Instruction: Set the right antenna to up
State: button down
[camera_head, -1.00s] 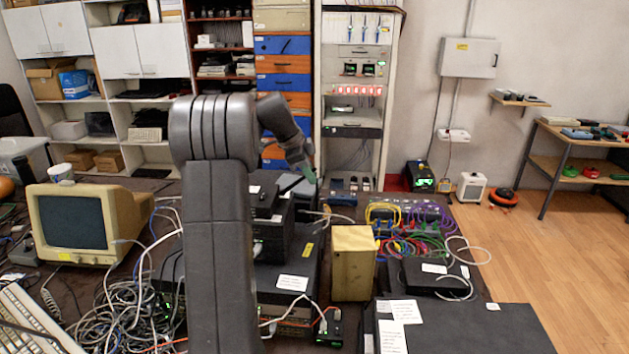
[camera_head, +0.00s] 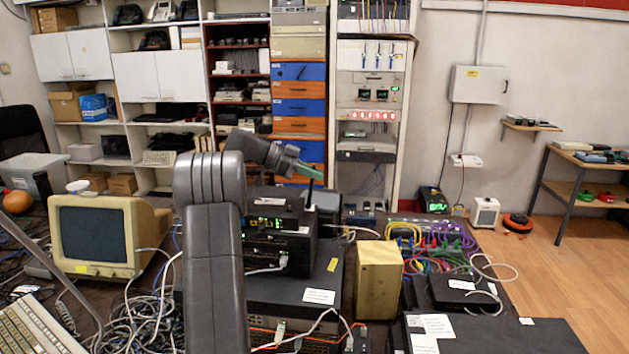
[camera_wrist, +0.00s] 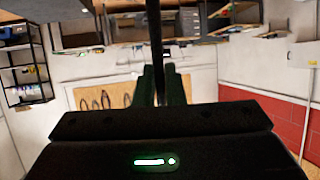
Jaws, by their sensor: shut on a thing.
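My gripper (camera_head: 309,170) reaches over the back of a stack of black network boxes (camera_head: 280,242) in the head view. Its green fingers are shut on a thin dark antenna (camera_head: 308,192), which looks about upright beside the top box (camera_head: 272,207). In the wrist view, my gripper (camera_wrist: 160,88) has the black antenna (camera_wrist: 156,40) between its fingers as a near-vertical rod. The antenna's foot and its joint to the box are hidden or too small to tell. I cannot make out a second antenna.
A beige monitor (camera_head: 105,235) and tangled cables (camera_head: 145,315) lie to the left. A tan box (camera_head: 378,280) stands right of the stack, with coloured cables (camera_head: 430,240) beyond it. A tall equipment rack (camera_head: 370,100) stands behind the table.

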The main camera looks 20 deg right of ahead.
jog(key=shift+w+a, duration=0.1)
jog(key=shift+a, duration=0.05)
dwell(0.3)
jog(key=c, duration=1.5)
grip_release()
jog(key=shift+a, duration=0.1)
jog(key=v, duration=1.3)
jog(key=shift+w+a+b, duration=0.2)
jog(key=shift+a+b, duration=0.15)
jog(key=shift+b, duration=0.05)
jog(key=shift+f, duration=0.1)
jog(key=x, duration=1.4)
jog(key=shift+r+p, duration=0.3)
jog(key=shift+p, duration=0.05)
